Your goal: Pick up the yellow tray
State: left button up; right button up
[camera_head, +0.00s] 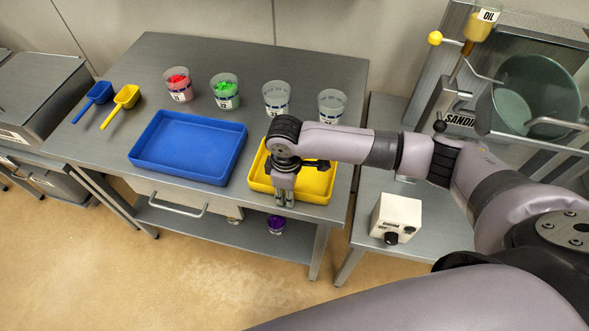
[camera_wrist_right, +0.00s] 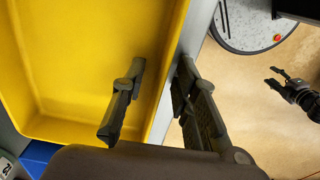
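The yellow tray (camera_head: 312,186) lies on the right part of the metal table, partly hidden by my right arm in the head view. My right gripper (camera_head: 285,202) points down at the tray's front edge. In the right wrist view, the right gripper (camera_wrist_right: 163,70) straddles the wall of the yellow tray (camera_wrist_right: 75,60), one finger inside and one outside. Its fingers are apart, with gaps beside the wall. My left gripper (camera_wrist_right: 279,79) shows at the right of the wrist view, away from the tray, fingers apart and empty.
A blue tray (camera_head: 190,147) lies left of the yellow one. Cups with red (camera_head: 178,84) and green (camera_head: 225,91) contents and two clear cups (camera_head: 276,97) stand behind. Blue (camera_head: 97,95) and yellow (camera_head: 124,99) scoops lie left. A white box (camera_head: 396,217) sits on the right stand.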

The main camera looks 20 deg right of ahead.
jog(key=shift+c, duration=0.4)
grip_shut()
